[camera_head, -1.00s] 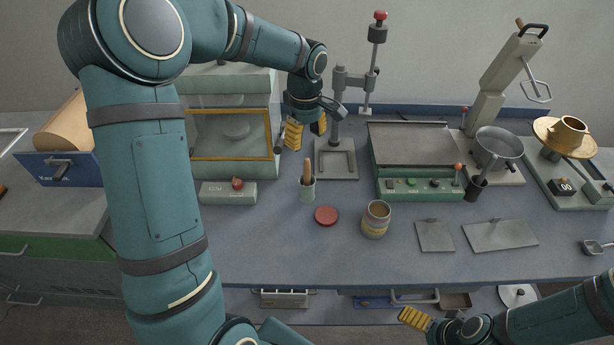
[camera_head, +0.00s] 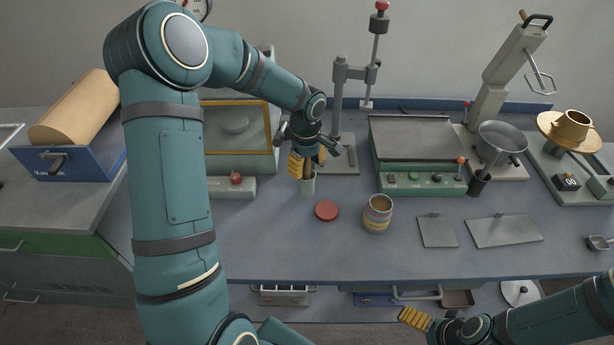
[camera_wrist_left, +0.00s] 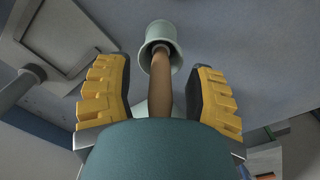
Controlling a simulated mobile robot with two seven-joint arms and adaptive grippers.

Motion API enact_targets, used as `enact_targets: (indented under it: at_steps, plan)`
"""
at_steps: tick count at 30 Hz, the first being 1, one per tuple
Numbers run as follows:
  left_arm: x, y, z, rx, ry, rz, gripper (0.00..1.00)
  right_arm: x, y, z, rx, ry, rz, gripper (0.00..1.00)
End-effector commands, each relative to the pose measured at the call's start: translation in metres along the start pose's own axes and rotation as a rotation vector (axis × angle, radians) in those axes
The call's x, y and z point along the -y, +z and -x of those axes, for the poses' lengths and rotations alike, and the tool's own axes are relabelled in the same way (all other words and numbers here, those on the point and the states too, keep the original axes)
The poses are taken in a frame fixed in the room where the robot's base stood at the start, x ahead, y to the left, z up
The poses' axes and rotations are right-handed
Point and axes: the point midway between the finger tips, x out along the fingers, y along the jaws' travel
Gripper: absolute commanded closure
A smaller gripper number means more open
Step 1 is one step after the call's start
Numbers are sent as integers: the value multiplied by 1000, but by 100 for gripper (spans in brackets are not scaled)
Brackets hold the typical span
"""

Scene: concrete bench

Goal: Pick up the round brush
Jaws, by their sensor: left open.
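The round brush appears to be the wooden handle (camera_head: 309,171) standing in a small pale green cup (camera_head: 307,187); its lower end is hidden inside the cup. My left gripper (camera_head: 308,163) is open over the cup, with its yellow fingers on either side of the handle. In the left wrist view the handle (camera_wrist_left: 161,88) runs between the two open fingers, with a gap on both sides, and into the cup (camera_wrist_left: 158,35). My right gripper (camera_head: 415,319) is low at the front, below the bench edge; its opening cannot be made out.
A red disc (camera_head: 327,210) and an open jar (camera_head: 377,214) stand right of the cup. A green box with a red knob (camera_head: 228,187) is at left, a press stand (camera_head: 338,110) behind, and a hotplate unit (camera_head: 412,147) at right. The bench front is clear.

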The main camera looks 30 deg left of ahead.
Motion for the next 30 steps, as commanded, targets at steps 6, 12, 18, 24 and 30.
enact_targets:
  at_steps: [6, 12, 18, 24, 30]
  plan:
    - [0, 0, -1, -1, 1, 0, 45, 0, 0, 0, -1, 0, 0, 0]
    - [0, 0, -1, -1, 1, 0, 100, 0, 0, 0, -1, 0, 0, 0]
    - [0, 0, -1, -1, 1, 0, 100, 0, 0, 0, -1, 0, 0, 0]
    - [0, -1, -1, -1, 1, 1, 100, 0, 0, 0, 0, 0, 0, 0]
    - [-1, -1, 17, -4, 4, 1, 100, 2, 0, 4, 1, 0, 0, 0]
